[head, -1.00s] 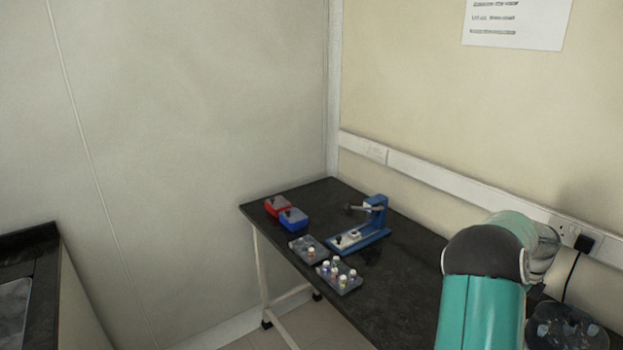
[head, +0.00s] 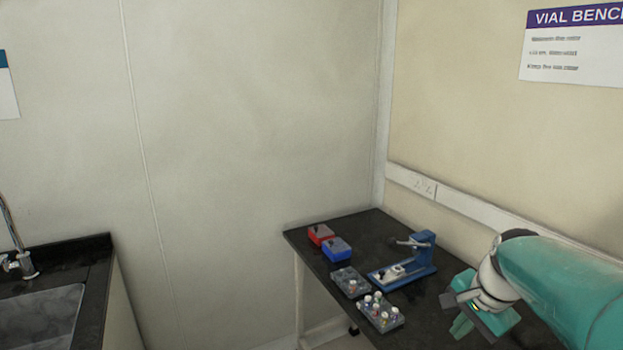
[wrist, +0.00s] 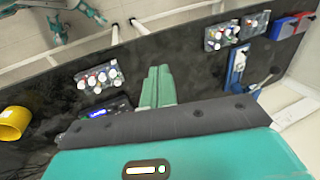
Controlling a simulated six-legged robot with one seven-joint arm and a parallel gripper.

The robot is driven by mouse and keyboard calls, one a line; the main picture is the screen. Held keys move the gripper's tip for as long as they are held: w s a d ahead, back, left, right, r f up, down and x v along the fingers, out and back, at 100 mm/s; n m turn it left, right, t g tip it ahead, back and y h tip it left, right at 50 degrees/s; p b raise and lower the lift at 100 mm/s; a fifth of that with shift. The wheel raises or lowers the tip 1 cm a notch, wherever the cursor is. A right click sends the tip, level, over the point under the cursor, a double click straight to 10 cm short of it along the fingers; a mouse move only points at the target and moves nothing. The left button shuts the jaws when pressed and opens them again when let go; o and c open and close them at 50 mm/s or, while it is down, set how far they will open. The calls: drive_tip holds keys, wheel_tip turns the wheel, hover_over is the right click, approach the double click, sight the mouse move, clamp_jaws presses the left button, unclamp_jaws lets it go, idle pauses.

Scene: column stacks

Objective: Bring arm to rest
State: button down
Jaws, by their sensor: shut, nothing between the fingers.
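My gripper (head: 462,326) is at the end of my teal arm, over the near right part of the dark bench (head: 362,222) in the head view. In the wrist view my gripper (wrist: 160,75) shows its two green fingers pressed together, empty, above the black bench top. It touches no vial or rack that I can see.
A rack of vials (head: 381,312), a grey rack (head: 349,282), a blue press (head: 418,262), a red box (head: 320,234) and a blue box (head: 337,249) stand on the bench. The wrist view adds another vial rack (wrist: 98,78) and a yellow cup (wrist: 14,123). A sink (head: 40,318) is at left.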

drive_tip(key=s+a+r+n+t+h, duration=0.1)
drive_tip(key=s+a+n+t, duration=0.1)
drive_tip(key=s+a+n, duration=1)
drive_tip(key=a+n, duration=0.1)
drive_tip(key=a, duration=0.2)
drive_tip(key=shift+s, duration=0.4)
drive_tip(key=shift+d, duration=0.1)
